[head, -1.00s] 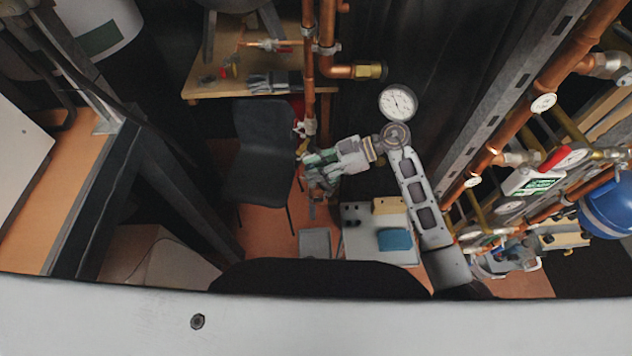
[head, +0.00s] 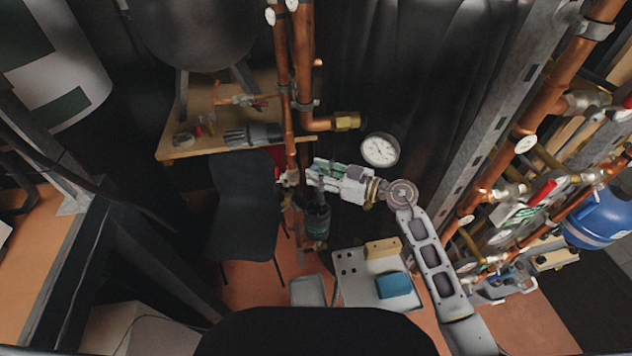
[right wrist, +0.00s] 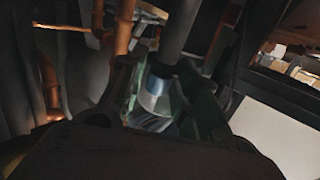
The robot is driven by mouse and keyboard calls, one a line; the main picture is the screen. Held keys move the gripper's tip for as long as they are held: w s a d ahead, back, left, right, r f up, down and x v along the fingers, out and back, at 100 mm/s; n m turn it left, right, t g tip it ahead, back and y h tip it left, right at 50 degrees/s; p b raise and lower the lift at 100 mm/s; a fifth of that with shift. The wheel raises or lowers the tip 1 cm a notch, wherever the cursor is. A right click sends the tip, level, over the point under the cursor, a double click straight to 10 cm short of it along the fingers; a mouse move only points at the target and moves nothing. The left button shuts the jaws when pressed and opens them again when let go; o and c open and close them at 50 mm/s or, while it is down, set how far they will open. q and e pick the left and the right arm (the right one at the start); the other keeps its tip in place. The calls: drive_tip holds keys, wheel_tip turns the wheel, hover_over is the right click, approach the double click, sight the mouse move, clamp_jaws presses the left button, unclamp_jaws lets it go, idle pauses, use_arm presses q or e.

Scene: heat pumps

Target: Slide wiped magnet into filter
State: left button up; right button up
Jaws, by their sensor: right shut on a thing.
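My right gripper (head: 314,176) is shut on a slim grey rod, which I take to be the magnet (head: 320,196). In the right wrist view the rod is dark grey with a pale silver-blue band (right wrist: 153,92), between the green-grey fingers (right wrist: 160,105). The filter (head: 317,222) looks like a dark canister with a teal band, on the copper pipework just below the gripper. The rod hangs roughly upright over it in the head view. I cannot tell whether its lower end is inside the filter. My left gripper is not in view.
Copper pipes (head: 303,80) rise just behind the gripper, with a pressure gauge (head: 380,150) to the right. Below stands a pale tray table (head: 350,292) with a blue cloth (head: 395,285) and a tan block (head: 383,248). A dark chair (head: 243,205) stands to the left.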

sight(321, 192)
drive_tip(key=shift+w+d+r+m+t, duration=0.15)
drive_tip(key=shift+w+d+m+t, duration=0.2)
drive_tip(key=shift+t, duration=0.45)
drive_tip(key=shift+w+a+y, duration=0.1)
drive_tip(key=shift+w+y, duration=0.05)
drive_tip(key=shift+y, duration=0.35)
drive_tip(key=shift+f, duration=0.2)
drive_tip(key=shift+f, duration=1.7)
drive_tip(key=shift+f, duration=1.05)
idle(0.4)
drive_tip(key=shift+f+b, duration=0.7)
drive_tip(key=shift+f, duration=1.3)
idle(1.3)
